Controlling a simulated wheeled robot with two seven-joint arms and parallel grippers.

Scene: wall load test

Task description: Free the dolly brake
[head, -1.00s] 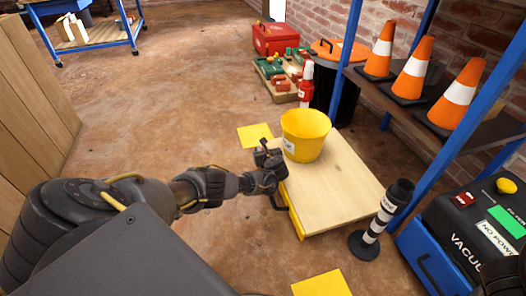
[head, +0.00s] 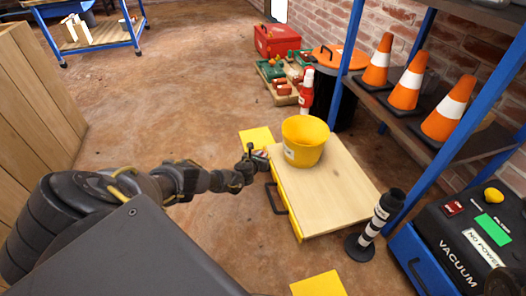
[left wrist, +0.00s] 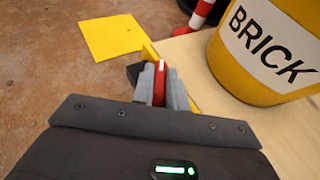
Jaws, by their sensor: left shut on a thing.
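The dolly (head: 330,200) is a low platform with a pale wooden top, yellow sides and a dark handle (head: 274,198) on its left side. A yellow bucket (head: 305,142) stands upright on its far part; in the left wrist view the bucket (left wrist: 270,55) is labelled BRICK. My left gripper (head: 260,157) is at the dolly's far left corner, beside the bucket. In the left wrist view its jaws (left wrist: 160,84) are shut on a small red lever (left wrist: 159,82) with a pale tip, which looks like the brake. The lever's lower part is hidden. My right gripper cannot be made out.
Yellow floor squares (head: 256,138) lie beyond and in front of the dolly. A black-and-white post (head: 377,222) stands close to its near right corner. A blue-framed shelf with orange cones (head: 408,82) and a vacuum (head: 460,235) are at right. The floor at left is open.

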